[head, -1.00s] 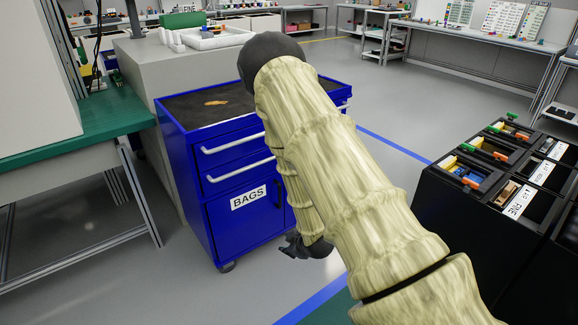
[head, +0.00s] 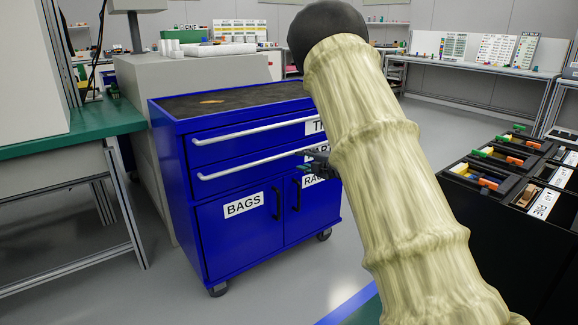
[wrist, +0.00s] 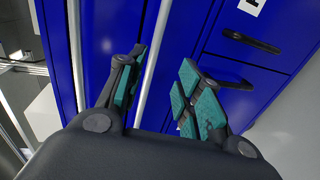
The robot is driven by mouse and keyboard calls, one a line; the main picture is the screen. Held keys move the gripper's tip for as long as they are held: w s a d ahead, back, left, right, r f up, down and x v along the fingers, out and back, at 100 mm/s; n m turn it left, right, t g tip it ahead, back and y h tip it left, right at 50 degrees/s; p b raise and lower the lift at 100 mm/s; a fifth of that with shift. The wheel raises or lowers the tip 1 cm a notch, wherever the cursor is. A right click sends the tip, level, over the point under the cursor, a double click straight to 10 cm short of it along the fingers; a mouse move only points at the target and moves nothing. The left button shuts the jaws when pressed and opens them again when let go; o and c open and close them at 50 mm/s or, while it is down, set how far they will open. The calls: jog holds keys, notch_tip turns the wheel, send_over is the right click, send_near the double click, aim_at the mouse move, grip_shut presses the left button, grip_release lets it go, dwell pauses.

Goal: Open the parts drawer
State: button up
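The parts drawer (head: 235,180) is the second drawer of a blue cabinet and looks shut. Its white label is partly hidden by my gripper and arm. A long silver bar handle (head: 245,167) runs across its front. My gripper (head: 316,160) is at the right end of this handle in the head view, partly behind my arm. In the wrist view my gripper (wrist: 163,90) is open, with teal pads. The lower bar handle (wrist: 151,65) passes between the two fingers, with a visible gap on the right finger's side. Contact with the left finger cannot be told.
The top drawer's handle (head: 255,129) runs just above. Doors labelled BAGS (head: 243,205) and one partly covered label sit below. A green-topped bench (head: 95,125) stands at left, black bins (head: 490,225) at right. Grey floor lies open before the cabinet.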

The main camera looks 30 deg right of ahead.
aim_at(290, 154)
jog(key=shift+r+b+x, duration=0.2)
jog(key=shift+b+x, duration=0.8)
jog(key=shift+x, duration=1.7)
jog(key=shift+r+b+x, duration=0.2)
jog(key=shift+b+x, duration=0.8)
jog(key=shift+x, duration=1.75)
jog(key=shift+w+d, duration=0.1)
jog(key=shift+d, duration=0.1)
jog(key=shift+n, duration=0.3)
grip_shut()
